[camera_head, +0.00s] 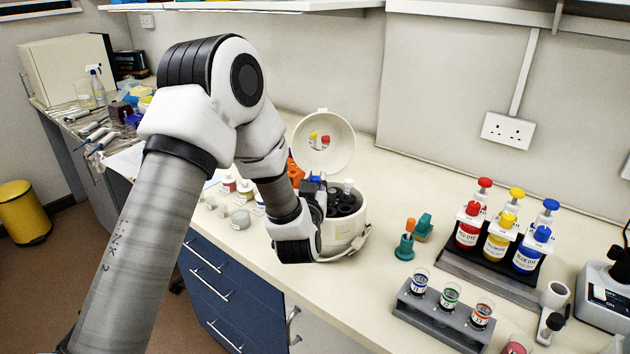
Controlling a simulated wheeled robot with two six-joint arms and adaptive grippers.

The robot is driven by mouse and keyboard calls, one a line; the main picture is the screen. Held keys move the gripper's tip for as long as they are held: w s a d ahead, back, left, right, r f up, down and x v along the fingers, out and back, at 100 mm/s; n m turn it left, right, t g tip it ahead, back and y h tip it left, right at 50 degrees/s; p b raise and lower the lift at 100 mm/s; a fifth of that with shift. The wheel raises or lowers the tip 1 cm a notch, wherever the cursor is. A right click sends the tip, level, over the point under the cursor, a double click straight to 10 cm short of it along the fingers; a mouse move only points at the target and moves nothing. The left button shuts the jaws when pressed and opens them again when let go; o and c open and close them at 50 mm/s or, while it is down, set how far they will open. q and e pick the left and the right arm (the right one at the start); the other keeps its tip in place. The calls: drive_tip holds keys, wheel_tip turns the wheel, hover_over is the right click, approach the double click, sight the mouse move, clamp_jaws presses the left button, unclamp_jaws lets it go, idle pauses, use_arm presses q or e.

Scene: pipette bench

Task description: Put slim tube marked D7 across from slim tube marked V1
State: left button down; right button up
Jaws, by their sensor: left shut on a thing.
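A small white centrifuge (347,239) stands on the bench with its round lid (326,159) tipped open. Its dark rotor (344,204) shows in part. A tube with a white cap (348,185) stands upright at the rotor's far side. My left gripper (316,194) is at the left side of the bowl opening, shut on a slim tube with a blue top (316,180). The gripper hides most of this tube, so I cannot tell whether it is in a rotor hole. The marks D7 and V1 are too small to read. My right gripper is not in view.
Dye bottles (468,232) stand in a rack at the right. A grey rack (440,312) with several vials stands in front. Green holders (405,246) are right of the centrifuge. Small jars (241,218) and an orange item (295,172) lie left. Bare bench separates these groups.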

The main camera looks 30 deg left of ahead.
use_arm(q)
drive_tip(key=shift+f+b, duration=0.7)
drive_tip(key=shift+f, duration=0.25)
drive_tip(key=c, duration=1)
unclamp_jaws()
drive_tip(key=shift+o, duration=0.2)
drive_tip(key=v, duration=1.2)
